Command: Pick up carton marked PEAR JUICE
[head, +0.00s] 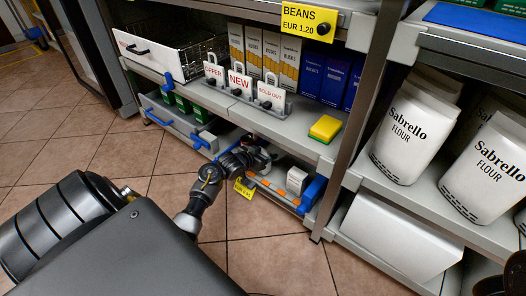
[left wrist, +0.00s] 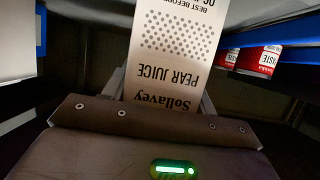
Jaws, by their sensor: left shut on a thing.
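The carton marked PEAR JUICE (left wrist: 172,55) is white with dark print and a dotted pattern. In the left wrist view its lettering appears upside down, and it stands between the two fingers. My left gripper (left wrist: 163,92) is shut on it. In the head view my left gripper (head: 258,155) reaches into the low shelf bay under the sign shelf. The carton cannot be made out clearly there, as the arm and shelf hide it. My right gripper does not show.
The shelf (head: 290,130) above the gripper holds OFFER, NEW and SOLD OUT signs and a yellow sponge (head: 325,128). A white-and-orange item (head: 296,180) is right of the gripper. Flour bags (head: 415,125) stand right of the post. Tiled floor (head: 110,155) is clear at left.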

